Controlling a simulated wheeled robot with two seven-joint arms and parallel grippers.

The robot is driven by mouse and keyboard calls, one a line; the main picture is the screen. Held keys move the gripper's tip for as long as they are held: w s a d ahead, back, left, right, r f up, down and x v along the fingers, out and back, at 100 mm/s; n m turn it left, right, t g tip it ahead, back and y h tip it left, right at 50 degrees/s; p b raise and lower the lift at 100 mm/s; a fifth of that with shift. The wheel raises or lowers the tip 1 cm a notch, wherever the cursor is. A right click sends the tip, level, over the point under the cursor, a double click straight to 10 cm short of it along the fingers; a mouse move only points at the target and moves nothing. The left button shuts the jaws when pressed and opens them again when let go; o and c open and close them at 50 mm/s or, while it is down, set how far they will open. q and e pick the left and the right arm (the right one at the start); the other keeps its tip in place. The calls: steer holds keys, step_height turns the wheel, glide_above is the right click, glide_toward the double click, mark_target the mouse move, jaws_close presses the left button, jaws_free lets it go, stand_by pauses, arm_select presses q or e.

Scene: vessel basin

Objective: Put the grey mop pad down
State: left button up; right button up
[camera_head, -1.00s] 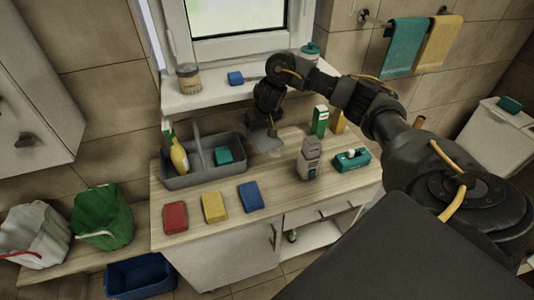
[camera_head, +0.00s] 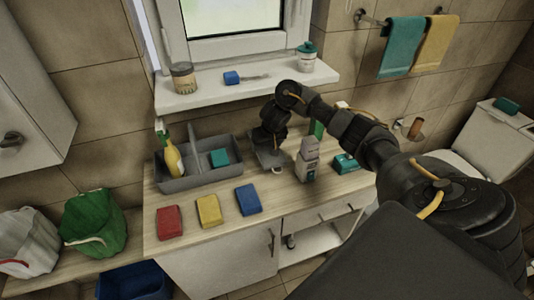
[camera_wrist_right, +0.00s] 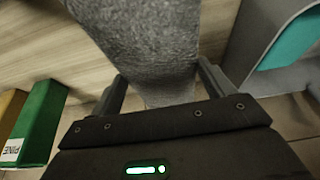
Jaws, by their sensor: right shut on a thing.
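The grey mop pad (camera_wrist_right: 150,45) is a rough, fuzzy grey piece filling the upper middle of the right wrist view. My right gripper (camera_wrist_right: 160,88) is shut on it, with one finger on each side. In the head view my right gripper (camera_head: 270,143) points down over the back middle of the wooden counter (camera_head: 225,222), and the pad (camera_head: 272,158) shows below it, between the grey caddy and the grey bottle. I cannot tell whether the pad touches the counter. My left gripper is not in view.
A grey caddy (camera_head: 185,183) stands left of the gripper, a grey bottle (camera_head: 307,160) close on its right. Red (camera_head: 169,222), yellow (camera_head: 208,210) and blue (camera_head: 248,199) sponges lie along the front. A green box (camera_wrist_right: 42,122) stands near. Front counter right of the blue sponge is clear.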

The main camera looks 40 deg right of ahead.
mark_target(268, 149)
steer(key=shift+f, duration=1.9)
steer(key=o, duration=0.9)
steer(key=shift+r, duration=0.3)
steer(key=p+v, duration=0.5)
steer(key=v, duration=0.6)
steer(key=shift+w+p, duration=0.1)
steer(key=shift+p, duration=0.25)
steer(key=shift+s+a+r, duration=0.15)
steer(key=shift+s+r, duration=0.1)
steer(key=shift+r, duration=0.1)
